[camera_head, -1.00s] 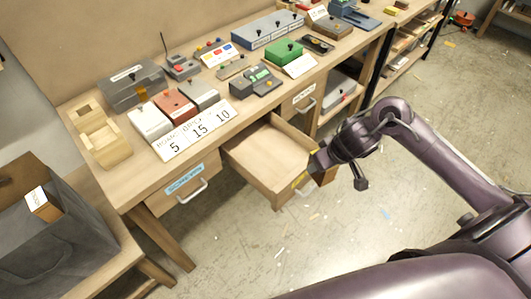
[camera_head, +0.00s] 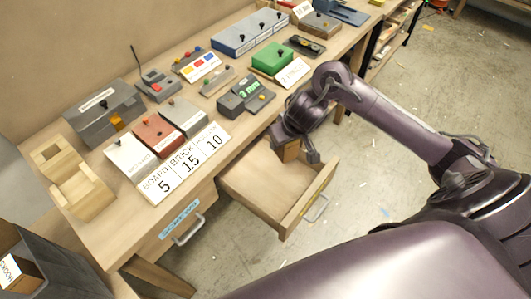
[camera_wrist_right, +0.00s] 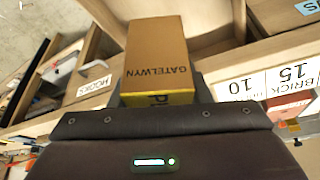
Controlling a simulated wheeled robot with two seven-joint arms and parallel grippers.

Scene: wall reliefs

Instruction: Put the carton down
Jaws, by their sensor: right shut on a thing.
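The carton (camera_wrist_right: 155,55) is a brown box marked "GATELWYN" with a yellow end, held in front of my right wrist camera. In the head view the carton (camera_head: 291,152) is a small brown patch at my right gripper (camera_head: 300,148), partly hidden by the fingers. My right gripper is shut on it. It appears over the back right part of the pulled-out drawer (camera_head: 238,192); I cannot tell how high. The visible drawer floor looks empty. My left gripper is out of view.
The workbench (camera_head: 105,235) carries a grey box (camera_head: 105,110), small coloured boxes, number cards (camera_head: 188,160) and a wooden holder (camera_head: 72,185). A dark bin (camera_head: 45,275) with a "HOOKS" box (camera_head: 18,275) stands at lower left.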

